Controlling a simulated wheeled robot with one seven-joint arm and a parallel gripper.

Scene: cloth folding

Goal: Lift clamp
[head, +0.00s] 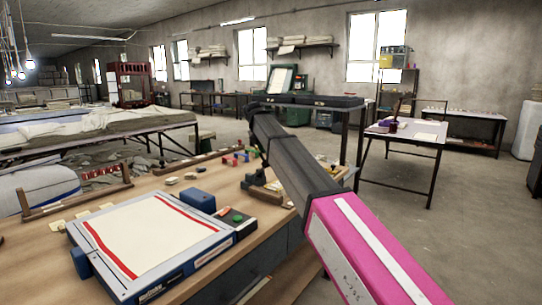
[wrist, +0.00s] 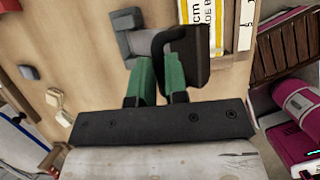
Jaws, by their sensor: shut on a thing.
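In the wrist view, my gripper (wrist: 157,68) has two green fingers close together, shut on the clamp (wrist: 140,41). The clamp looks grey and angular, with its grey part just beyond the fingertips. A broad dark piece beside the right finger covers part of the grip, and I cannot tell whether it belongs to the clamp. Wood shows behind it, but any gap beneath the clamp cannot be judged.
A wooden workbench (head: 150,186) carries a framed board (head: 150,235) with red strips, a blue block (head: 198,200) and several small coloured pieces (head: 240,157). Another table (head: 405,132) stands at right. Open floor lies beyond the bench.

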